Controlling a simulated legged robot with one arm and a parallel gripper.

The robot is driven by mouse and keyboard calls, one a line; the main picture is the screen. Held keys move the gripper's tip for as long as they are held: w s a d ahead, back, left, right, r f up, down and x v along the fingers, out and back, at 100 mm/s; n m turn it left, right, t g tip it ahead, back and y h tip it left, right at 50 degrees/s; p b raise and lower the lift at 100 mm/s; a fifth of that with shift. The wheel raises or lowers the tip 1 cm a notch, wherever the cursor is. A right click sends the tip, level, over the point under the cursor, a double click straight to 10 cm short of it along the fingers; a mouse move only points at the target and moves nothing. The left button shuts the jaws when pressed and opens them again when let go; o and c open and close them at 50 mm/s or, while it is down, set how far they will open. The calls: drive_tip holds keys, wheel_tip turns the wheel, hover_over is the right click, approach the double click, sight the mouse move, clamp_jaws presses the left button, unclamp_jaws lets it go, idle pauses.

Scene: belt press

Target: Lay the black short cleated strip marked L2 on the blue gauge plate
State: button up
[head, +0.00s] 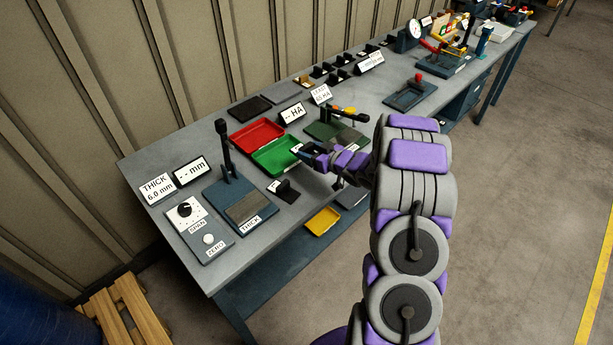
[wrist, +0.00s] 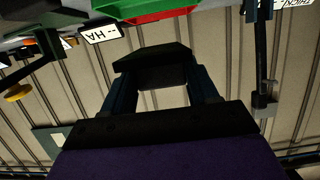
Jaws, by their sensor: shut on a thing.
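My gripper (head: 309,149) is above the bench beside the green tray's right edge. In the wrist view my gripper (wrist: 160,84) is shut on a dark strip (wrist: 152,60) that spans both fingertips. Its marking cannot be read there. A small dark piece with a white label (head: 284,189) stands on the bench in front of the green tray; its marking is too small to read. The blue gauge plate (head: 219,191), labelled THICK, lies at the left of the bench, left of my gripper. It has a dark grey pad and an upright post with a black top.
A control panel (head: 200,232) and mm display (head: 191,171) are at the left. An HA gauge (head: 336,132) is close at right.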

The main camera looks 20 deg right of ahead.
drive_tip(key=shift+a, duration=0.15)
drive_tip(key=b, duration=0.1)
hover_over(310, 179)
wheel_tip(310, 179, down, 5)
drive_tip(key=shift+r, duration=0.1)
drive_tip(key=shift+f+b, duration=0.4)
drive_tip(key=shift+f, duration=2)
drive_tip(key=o, duration=1.1)
drive_tip(key=shift+f, duration=0.1)
drive_tip(key=shift+f+b, duration=0.15)
drive_tip(key=shift+b, duration=0.3)
